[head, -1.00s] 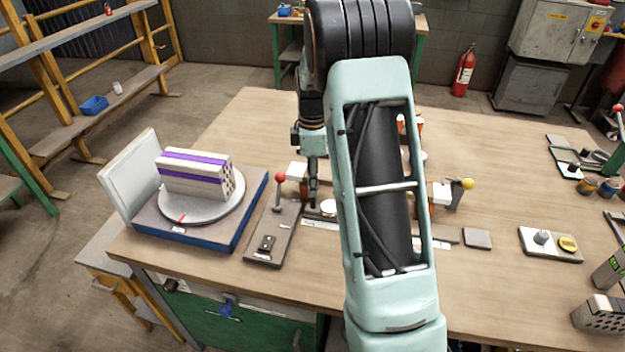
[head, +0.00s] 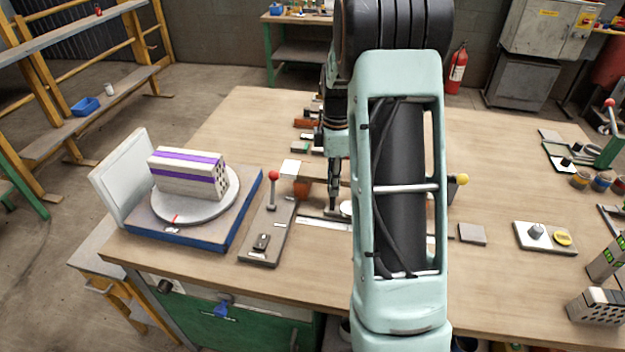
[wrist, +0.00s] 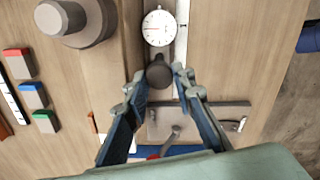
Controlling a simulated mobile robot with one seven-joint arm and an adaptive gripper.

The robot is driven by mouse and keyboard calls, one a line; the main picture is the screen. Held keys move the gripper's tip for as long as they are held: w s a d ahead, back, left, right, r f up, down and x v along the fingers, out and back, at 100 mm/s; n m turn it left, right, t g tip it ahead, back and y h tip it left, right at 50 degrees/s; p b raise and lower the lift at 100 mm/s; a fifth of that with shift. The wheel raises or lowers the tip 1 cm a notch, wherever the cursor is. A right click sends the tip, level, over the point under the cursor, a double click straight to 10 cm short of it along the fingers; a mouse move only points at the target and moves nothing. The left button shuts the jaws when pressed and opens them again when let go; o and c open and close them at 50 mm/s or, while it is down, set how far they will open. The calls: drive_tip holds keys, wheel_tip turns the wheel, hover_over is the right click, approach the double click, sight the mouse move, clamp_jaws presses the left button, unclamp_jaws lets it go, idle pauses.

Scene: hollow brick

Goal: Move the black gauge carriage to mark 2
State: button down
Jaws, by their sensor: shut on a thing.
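The gauge carriage shows a white round dial (wrist: 159,28) and a black knob (wrist: 159,72) in the wrist view. My gripper (wrist: 160,77) has its blue-grey fingers on either side of that knob, shut on it. In the head view my gripper (head: 333,208) points down at the rail, and the pale dial (head: 346,208) shows just right of it, partly behind my arm. A pale scale strip (head: 325,223) runs along the front of the rail. Its marks are too small to read, so I cannot tell which mark the carriage is at. My arm hides the rail's middle.
A grey plate with a red-knobbed lever (head: 273,176) stands left of the rail. Further left, a striped hollow brick (head: 188,174) sits on a turntable. A yellow knob (head: 462,179) and a small grey plate (head: 472,233) are to the right.

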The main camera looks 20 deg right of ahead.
drive_tip(key=s+d, duration=0.9)
drive_tip(key=d, duration=0.5)
drive_tip(key=shift+s, duration=0.25)
drive_tip(key=c, duration=1.6)
unclamp_jaws()
drive_tip(key=shift+r, duration=0.15)
wheel_tip(320, 180, up, 12)
drive_tip(key=shift+f, duration=0.1)
